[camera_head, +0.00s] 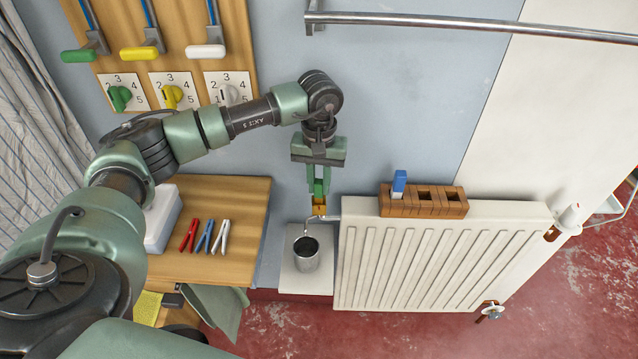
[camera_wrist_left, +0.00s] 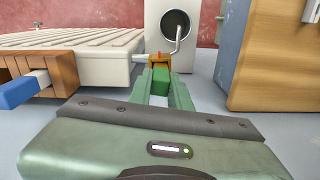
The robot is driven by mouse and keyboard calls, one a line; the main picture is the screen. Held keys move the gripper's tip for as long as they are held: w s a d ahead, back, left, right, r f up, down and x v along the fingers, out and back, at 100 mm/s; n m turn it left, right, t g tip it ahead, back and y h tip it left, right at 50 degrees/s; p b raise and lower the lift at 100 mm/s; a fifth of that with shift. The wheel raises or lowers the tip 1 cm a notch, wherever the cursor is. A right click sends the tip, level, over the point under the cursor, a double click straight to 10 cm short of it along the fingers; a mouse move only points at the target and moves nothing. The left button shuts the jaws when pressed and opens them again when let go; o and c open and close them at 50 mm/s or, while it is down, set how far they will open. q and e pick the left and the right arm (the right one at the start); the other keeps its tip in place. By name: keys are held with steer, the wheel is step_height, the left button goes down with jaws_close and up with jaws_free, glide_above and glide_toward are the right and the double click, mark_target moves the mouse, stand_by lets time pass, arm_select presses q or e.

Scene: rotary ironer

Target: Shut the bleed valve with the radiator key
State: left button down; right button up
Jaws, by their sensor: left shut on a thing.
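My left gripper (camera_head: 319,190) is above the top left corner of the white radiator (camera_head: 400,260), pointing down. It is shut on a green piece, apparently the handle of the radiator key (camera_head: 319,187). The green piece shows between the fingers in the left wrist view (camera_wrist_left: 160,82). A brass-coloured part (camera_head: 319,206) sits just below it, at the bleed valve (camera_head: 332,217) with its thin bent spout. I cannot tell whether the key is fully seated on the valve. My right gripper is not in view.
A wooden block (camera_head: 437,208) with slots and a blue-handled item (camera_head: 399,184) rests on the radiator. A wall rail (camera_head: 470,25) and a board of levers and dials (camera_head: 165,65) are behind.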

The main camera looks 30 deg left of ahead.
arm_select(q)
steer(key=c, duration=1.2)
jaws_free()
steer(key=shift+c, duration=0.2)
